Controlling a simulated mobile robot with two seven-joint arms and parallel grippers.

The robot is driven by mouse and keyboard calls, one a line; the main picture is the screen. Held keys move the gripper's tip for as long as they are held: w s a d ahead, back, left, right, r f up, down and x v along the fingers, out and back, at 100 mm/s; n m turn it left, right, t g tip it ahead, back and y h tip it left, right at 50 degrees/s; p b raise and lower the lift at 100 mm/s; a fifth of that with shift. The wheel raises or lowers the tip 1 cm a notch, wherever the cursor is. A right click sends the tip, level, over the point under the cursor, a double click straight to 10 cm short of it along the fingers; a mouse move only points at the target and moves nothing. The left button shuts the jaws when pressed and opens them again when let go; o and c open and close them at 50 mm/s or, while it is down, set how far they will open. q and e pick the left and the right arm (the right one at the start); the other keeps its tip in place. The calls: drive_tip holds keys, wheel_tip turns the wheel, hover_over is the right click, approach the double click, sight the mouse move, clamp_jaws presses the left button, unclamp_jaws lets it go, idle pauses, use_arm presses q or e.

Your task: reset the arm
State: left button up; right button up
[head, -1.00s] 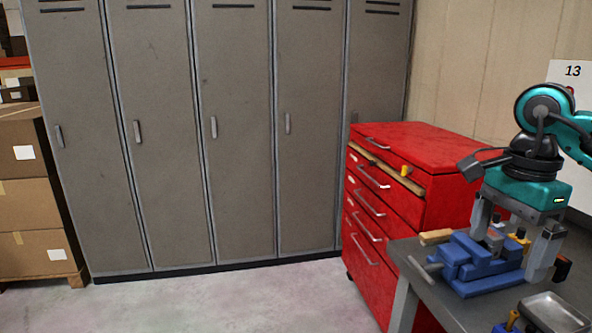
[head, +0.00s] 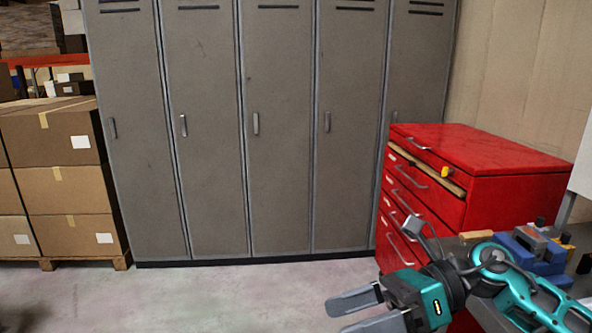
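My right arm, teal and black, comes in from the lower right. Its gripper (head: 337,316) points left, with two grey fingers apart and nothing visible between them. It is over the pale floor, left of the red tool cabinet and in front of the lockers. My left arm and gripper are not in view.
A red tool cabinet (head: 520,190) stands at right, one drawer slightly open. A blue vise (head: 530,258) sits on a bench behind my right arm. Grey lockers (head: 280,150) line the back. Stacked cardboard boxes (head: 65,190) stand at left. The floor (head: 250,295) before the lockers is clear.

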drive_tip(key=w+d+f+m+t+h, duration=0.2)
drive_tip(key=f+m+t, duration=0.3)
drive_tip(key=m+t, duration=0.8)
drive_tip(key=w+d+f+m+t+h, duration=0.1)
drive_tip(key=w+f+m+t, duration=0.4)
drive_tip(key=m, duration=1.4)
drive_tip(key=s+d+f+m+g+h, duration=0.2)
drive_tip(key=s+f+m+h, duration=0.3)
drive_tip(key=f, duration=0.5)
drive_tip(key=s+d+f+m+g+h, duration=0.3)
drive_tip(key=s+d+f+m+h, duration=0.2)
drive_tip(key=s+f+m, duration=0.5)
drive_tip(key=shift+s+f, duration=0.3)
drive_tip(key=shift+f, duration=0.15)
